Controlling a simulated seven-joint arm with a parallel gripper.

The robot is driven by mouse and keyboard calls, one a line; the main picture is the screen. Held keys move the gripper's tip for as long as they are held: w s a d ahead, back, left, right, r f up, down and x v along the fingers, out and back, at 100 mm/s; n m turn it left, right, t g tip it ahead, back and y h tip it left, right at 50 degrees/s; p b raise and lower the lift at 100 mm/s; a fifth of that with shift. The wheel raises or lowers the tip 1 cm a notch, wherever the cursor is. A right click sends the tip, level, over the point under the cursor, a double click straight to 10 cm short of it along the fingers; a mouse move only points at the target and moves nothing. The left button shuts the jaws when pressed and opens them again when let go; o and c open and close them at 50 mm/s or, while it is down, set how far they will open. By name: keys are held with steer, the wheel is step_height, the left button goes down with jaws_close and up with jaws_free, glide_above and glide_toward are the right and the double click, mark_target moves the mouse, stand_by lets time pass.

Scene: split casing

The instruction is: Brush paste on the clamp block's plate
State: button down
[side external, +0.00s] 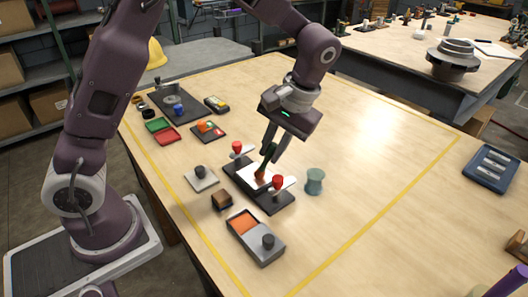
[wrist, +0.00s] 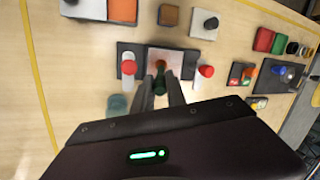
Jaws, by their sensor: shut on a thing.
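The clamp block (side external: 283,201) is a dark base on the table with a pale plate (side external: 250,183) on it and a red-knobbed clamp at each end, one left (side external: 237,147) and one right (side external: 278,182). My gripper (side external: 268,153) is shut on a brush with a green handle (side external: 267,157). The brush's brown-orange head (side external: 260,174) points down at the plate; whether it touches cannot be told. In the wrist view, the brush (wrist: 160,73) is between my fingers over the plate (wrist: 170,54), between the two red knobs.
A grey-green cup (side external: 315,181) stands right of the clamp block. A grey box with an orange patch (side external: 245,222), a brown block (side external: 222,201) and a pale plate with a dark knob (side external: 201,178) lie near it. The table's right side is mostly clear.

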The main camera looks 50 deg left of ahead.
steer(key=shift+a+f, duration=0.15)
steer(key=shift+a, duration=0.35)
steer(key=shift+s, duration=1.55)
steer(key=shift+a, duration=0.55)
steer(key=shift+w, duration=3.3)
steer(key=shift+s, duration=3.3)
steer(key=shift+w+d, duration=0.1)
steer(key=shift+d, duration=0.45)
steer(key=shift+w, duration=3.25)
steer(key=shift+s+d, duration=0.2)
steer(key=shift+s, duration=0.95)
steer(key=shift+s+d, duration=0.15)
steer(key=shift+s, duration=0.95)
steer(key=shift+s+d, duration=0.2)
steer(key=shift+s, duration=0.95)
